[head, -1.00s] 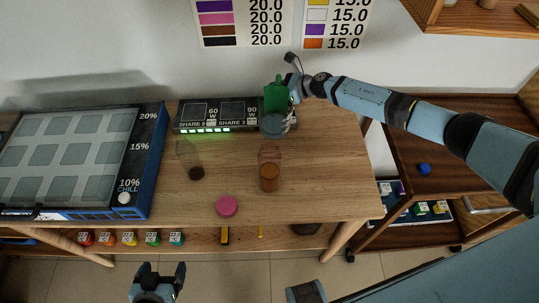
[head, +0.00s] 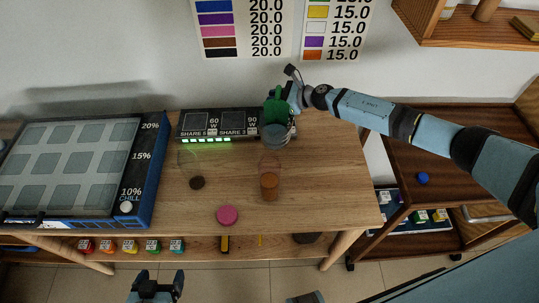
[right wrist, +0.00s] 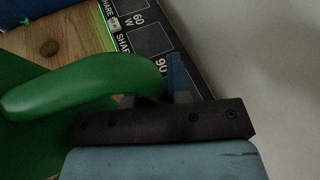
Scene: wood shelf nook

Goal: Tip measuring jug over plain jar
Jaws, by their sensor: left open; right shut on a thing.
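The measuring jug looks green (head: 277,105) and is at the back of the table, in front of the power box. Its curved green handle (right wrist: 85,85) fills the left of the right wrist view. My right gripper (head: 291,101) is shut on the jug. A grey-blue round shape (head: 275,136) shows just below the green part; I cannot tell if it belongs to the jug. A clear jar with orange-brown contents (head: 269,187) stands nearer the front, below the jug in the picture. Another clear jar with dark contents (head: 196,182) stands to its left. I cannot tell which is plain. My left gripper (head: 156,277) is open and empty, in front of the table.
A pink disc (head: 228,215) lies near the table's front edge. A large panelled box (head: 70,165) fills the left side. A black power box (head: 218,123) stands along the wall. The wooden tabletop (head: 330,180) is clear on the right. Several small coloured blocks sit on the lower shelf.

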